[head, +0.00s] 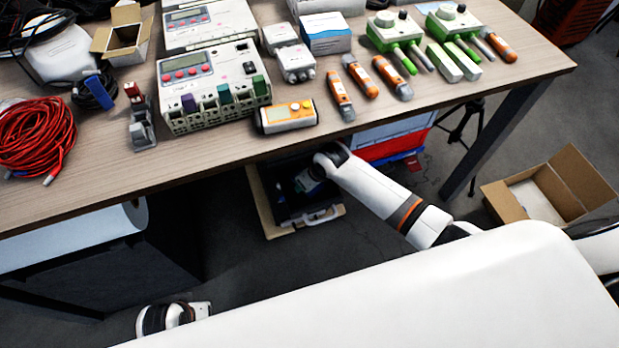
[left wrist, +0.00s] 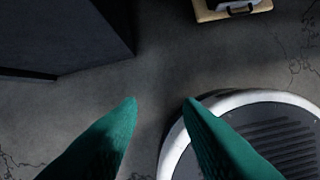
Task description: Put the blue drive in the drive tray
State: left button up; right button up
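I cannot pick out the blue drive or the drive tray with certainty. A small blue piece (head: 93,86) sits on a coiled black cable at the left of the table. A dark open container (head: 290,207) stands on a tan base under the table's front edge. My right gripper (head: 305,181) reaches down over this container; its fingers are small and shaded, and whether it holds anything is unclear. My left gripper (left wrist: 160,101) is open and empty above bare floor in the left wrist view. In the head view its fingers are hidden.
The wooden table (head: 100,190) carries a white device (head: 213,88) with coloured plugs, red cable (head: 37,135), orange testers (head: 363,77) and a yellow-grey meter (head: 287,116). A dark cabinet (head: 85,265) is below left. An open cardboard box (head: 512,206) stands on the floor at right.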

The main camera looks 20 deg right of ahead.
jog(key=shift+o, duration=0.4)
jog(key=shift+r, duration=0.1)
jog(key=shift+r, duration=0.2)
jog(key=p+v, duration=0.1)
jog(key=v, duration=0.2)
jog(key=shift+r+p, duration=0.15)
jog(key=shift+p, duration=0.15)
jog(key=s+d+p, duration=0.2)
jog(key=s+d, duration=0.3)
jog(key=s, duration=0.6)
pick_arm(q)
jog(key=s+f, duration=0.4)
jog(key=f, duration=0.7)
jog(key=shift+s+a+g, duration=0.25)
jog(key=shift+a+g, duration=0.05)
pick_arm(e)
jog(key=s+f+m+g+h, duration=0.1)
jog(key=s+f+m+g, duration=0.1)
jog(key=s+f, duration=1.4)
jog(key=shift+s+f+m+h, duration=0.2)
jog(key=shift+s+m+h, duration=0.1)
jog(key=shift+s, duration=0.05)
